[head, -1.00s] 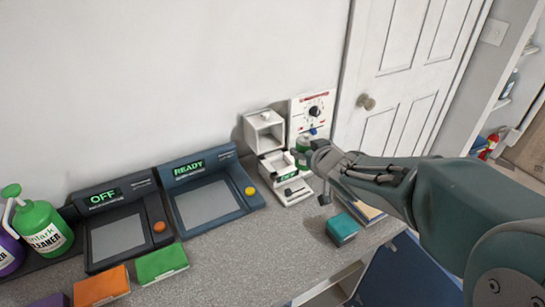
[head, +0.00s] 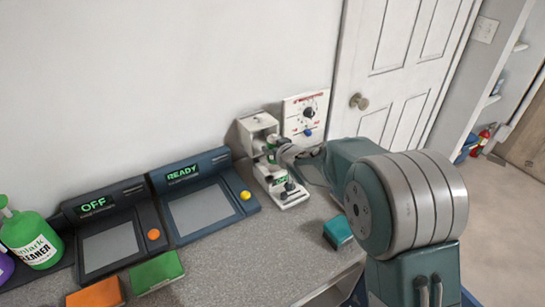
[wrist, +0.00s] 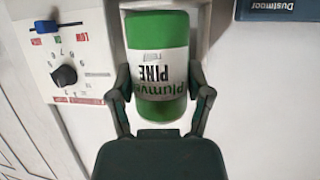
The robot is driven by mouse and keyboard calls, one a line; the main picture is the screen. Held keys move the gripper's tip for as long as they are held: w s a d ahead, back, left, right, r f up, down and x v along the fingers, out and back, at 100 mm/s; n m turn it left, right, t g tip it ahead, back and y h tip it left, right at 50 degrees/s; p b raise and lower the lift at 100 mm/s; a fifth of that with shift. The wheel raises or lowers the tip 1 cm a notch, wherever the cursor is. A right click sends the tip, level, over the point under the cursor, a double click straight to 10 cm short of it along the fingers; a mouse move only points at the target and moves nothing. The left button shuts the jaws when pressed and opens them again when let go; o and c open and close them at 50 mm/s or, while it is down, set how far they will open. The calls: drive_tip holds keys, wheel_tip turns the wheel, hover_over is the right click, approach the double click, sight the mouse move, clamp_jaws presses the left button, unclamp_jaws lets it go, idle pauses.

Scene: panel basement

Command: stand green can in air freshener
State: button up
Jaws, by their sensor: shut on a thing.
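The green can (wrist: 158,70) has a white band reading PINE. My gripper (wrist: 161,85) is shut on it, with one finger on each side. In the head view a little of the green can (head: 271,141) shows at the gripper (head: 278,150), in front of the opening of the white air freshener (head: 257,124). The can looks roughly upright there. Part of the white housing (wrist: 206,18) shows behind the can in the wrist view. My gripper hides much of the opening, so I cannot tell whether the can touches its floor.
A white dial panel (head: 305,115) stands right beside the air freshener; it also shows in the wrist view (wrist: 70,50). Left are two consoles, READY (head: 198,208) and OFF (head: 108,243). A teal box (head: 338,232) lies in front. Bare counter (head: 230,265) lies between.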

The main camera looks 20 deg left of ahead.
drive_tip(key=shift+w+d+f, duration=0.15)
drive_tip(key=shift+w+f, duration=0.2)
drive_tip(key=shift+f, duration=0.05)
drive_tip(key=f, duration=0.3)
drive_tip(key=shift+w+a+f, duration=0.1)
drive_tip(key=shift+a+f, duration=0.1)
drive_tip(key=shift+a, duration=0.15)
drive_tip(key=shift+c, duration=0.3)
drive_tip(key=o, duration=1.3)
drive_tip(key=shift+c, duration=0.2)
drive_tip(key=v, duration=1.2)
